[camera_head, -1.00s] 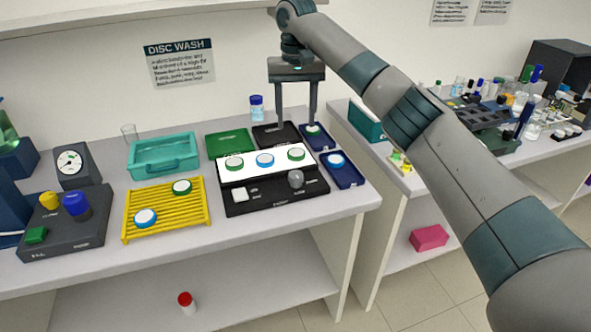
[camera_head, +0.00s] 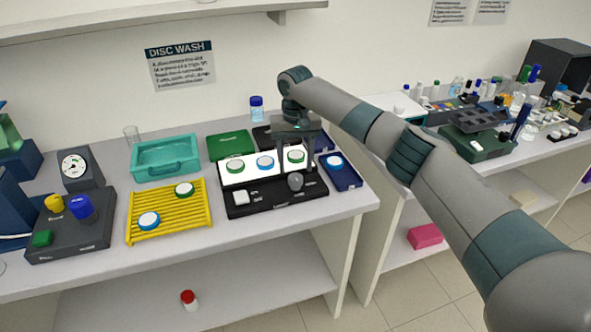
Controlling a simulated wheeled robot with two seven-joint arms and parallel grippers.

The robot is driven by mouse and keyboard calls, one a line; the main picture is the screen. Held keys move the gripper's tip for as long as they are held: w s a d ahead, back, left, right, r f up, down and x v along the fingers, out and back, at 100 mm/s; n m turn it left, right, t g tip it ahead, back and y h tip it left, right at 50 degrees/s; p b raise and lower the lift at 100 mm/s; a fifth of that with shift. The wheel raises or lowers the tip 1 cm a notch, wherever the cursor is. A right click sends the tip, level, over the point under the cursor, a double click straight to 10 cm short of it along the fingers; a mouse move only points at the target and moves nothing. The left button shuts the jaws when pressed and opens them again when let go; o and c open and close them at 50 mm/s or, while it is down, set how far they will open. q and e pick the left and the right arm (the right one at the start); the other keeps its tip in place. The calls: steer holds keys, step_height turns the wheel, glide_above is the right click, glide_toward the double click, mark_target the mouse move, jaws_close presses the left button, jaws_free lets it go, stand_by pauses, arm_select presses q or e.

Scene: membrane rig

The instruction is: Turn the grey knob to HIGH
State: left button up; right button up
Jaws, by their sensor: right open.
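The grey knob (camera_head: 295,181) sits at the right of the front panel of the black disc-wash unit (camera_head: 262,204). Its setting is too small to read. My right gripper (camera_head: 297,172) points down, open, with its two fingers over the right part of the unit, close behind or above the knob. I cannot tell whether a finger touches it. Nothing is held. A white button (camera_head: 241,197) is on the same panel at the left. My left gripper is not in view.
Three discs, such as the blue-rimmed one (camera_head: 265,162), lie on the unit's white top. A blue tray (camera_head: 342,172) stands close on the right. A yellow rack (camera_head: 168,211) with two discs is to the left, and a teal tray (camera_head: 165,157) behind it.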

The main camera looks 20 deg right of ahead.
mark_target(296, 177)
steer(key=shift+f+p, duration=0.4)
steer(key=shift+f, duration=1.75)
steer(key=c, duration=1.1)
